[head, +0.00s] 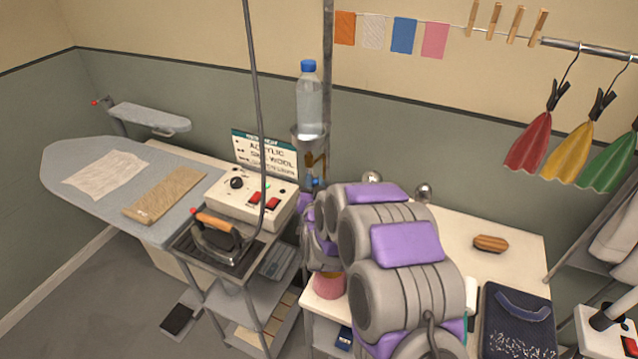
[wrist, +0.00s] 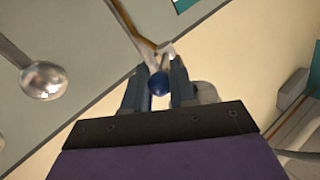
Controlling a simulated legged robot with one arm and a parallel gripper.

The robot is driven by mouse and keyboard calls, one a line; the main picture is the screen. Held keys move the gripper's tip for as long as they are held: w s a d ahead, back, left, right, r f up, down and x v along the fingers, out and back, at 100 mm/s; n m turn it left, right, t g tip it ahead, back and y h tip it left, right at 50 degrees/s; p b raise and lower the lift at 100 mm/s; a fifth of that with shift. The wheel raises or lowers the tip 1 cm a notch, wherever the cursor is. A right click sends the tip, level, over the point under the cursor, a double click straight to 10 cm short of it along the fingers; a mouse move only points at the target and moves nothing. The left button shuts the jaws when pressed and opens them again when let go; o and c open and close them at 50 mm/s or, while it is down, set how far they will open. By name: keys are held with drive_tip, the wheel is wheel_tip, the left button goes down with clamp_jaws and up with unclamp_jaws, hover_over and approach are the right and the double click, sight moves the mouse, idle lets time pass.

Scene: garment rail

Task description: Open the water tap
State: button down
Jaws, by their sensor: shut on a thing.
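The water tap (head: 317,160) has brass-coloured pipework below the upright clear water bottle (head: 309,105) in its holder. In the wrist view, the brass pipe (wrist: 134,28) runs down to a pale fitting beside a round blue knob (wrist: 158,86). My gripper (wrist: 160,76) has its two dark fingers on either side of the blue knob and is shut on it. In the head view my purple and grey arm hides most of my gripper (head: 313,183), with a bit of blue showing there. I cannot tell how far the tap is turned.
A control box (head: 244,197) with red switches stands left of my gripper, with an iron (head: 217,236) in front. A metal pole (head: 327,80) rises behind the tap. An ironing board (head: 110,185) is at left, a white table (head: 495,222) at right. A grey hose (head: 255,80) hangs nearby.

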sight(309, 170)
drive_tip(key=a+m+g+h+p, duration=0.1)
drive_tip(key=m+h, duration=0.1)
drive_tip(key=h, duration=0.1)
drive_tip(key=a+m+h+p, duration=0.2)
drive_tip(key=h, duration=0.2)
drive_tip(key=a+m+g+h+p, duration=0.1)
drive_tip(key=m+h+p, duration=0.1)
drive_tip(key=m+h, duration=0.1)
drive_tip(key=shift+w+a+r+g+h, duration=0.2)
drive_tip(key=shift+a+g+h, duration=0.1)
drive_tip(key=shift+h, duration=0.2)
drive_tip(key=shift+m, duration=0.3)
drive_tip(key=c, duration=1)
unclamp_jaws()
drive_tip(key=shift+f, duration=0.1)
drive_tip(key=shift+o, duration=0.2)
drive_tip(key=v, duration=1.7)
drive_tip(key=shift+a, duration=0.3)
